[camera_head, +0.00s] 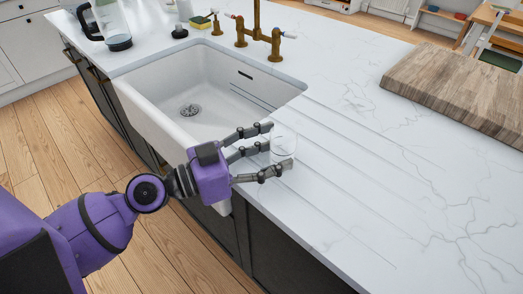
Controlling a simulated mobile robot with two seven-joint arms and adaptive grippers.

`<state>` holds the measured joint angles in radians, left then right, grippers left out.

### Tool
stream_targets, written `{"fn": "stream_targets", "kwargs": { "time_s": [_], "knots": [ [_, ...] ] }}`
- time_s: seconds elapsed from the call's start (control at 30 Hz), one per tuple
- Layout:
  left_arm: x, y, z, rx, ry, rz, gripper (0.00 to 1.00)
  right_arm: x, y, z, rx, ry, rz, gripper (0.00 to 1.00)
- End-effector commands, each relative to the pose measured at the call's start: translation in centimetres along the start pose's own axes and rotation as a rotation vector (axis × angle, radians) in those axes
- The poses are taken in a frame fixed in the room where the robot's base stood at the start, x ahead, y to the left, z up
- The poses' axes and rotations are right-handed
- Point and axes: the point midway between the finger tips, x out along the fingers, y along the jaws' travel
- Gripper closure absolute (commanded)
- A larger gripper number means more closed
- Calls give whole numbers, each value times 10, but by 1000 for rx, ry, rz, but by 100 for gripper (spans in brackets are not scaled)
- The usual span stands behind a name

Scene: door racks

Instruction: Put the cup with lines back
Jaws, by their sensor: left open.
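A clear glass cup (284,143) stands on the white marble counter, just right of the sink's near right corner. It is faint against the counter, and I cannot make out lines on it. My left gripper (278,151), with dark fingers, comes in from the left, and its fingertips are spread around the cup. The fingers are open, and I cannot tell whether any of them touch the glass. My right gripper is not in view.
The white sink (185,115) lies left of the cup, with a brass faucet (257,35) behind it. A wooden board (460,88) lies on the right. A kettle (110,25) stands at the far left. Drain grooves and bare counter (400,200) extend right of the cup.

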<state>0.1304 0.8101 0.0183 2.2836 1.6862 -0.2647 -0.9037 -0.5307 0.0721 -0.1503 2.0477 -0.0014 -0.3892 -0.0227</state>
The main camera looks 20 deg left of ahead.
Motion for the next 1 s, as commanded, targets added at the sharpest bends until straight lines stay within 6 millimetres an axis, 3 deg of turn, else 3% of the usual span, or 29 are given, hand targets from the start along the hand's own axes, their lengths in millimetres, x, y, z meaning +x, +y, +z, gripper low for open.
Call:
{"fn": "stream_targets", "kwargs": {
  "time_s": [0.07,0.17,0.4,0.7,1.0],
  "knots": [
    [0,0,-5,1,1,0,43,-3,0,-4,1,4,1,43],
    [-12,0,3,-3,-3,-3,43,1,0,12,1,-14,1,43],
    [-56,-1,5,-6,-4,-6,43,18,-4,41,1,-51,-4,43],
    [-106,-1,0,-3,-1,-5,43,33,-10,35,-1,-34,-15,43],
    [-121,0,-2,-1,-2,-1,43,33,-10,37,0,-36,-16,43]
  ]
}}
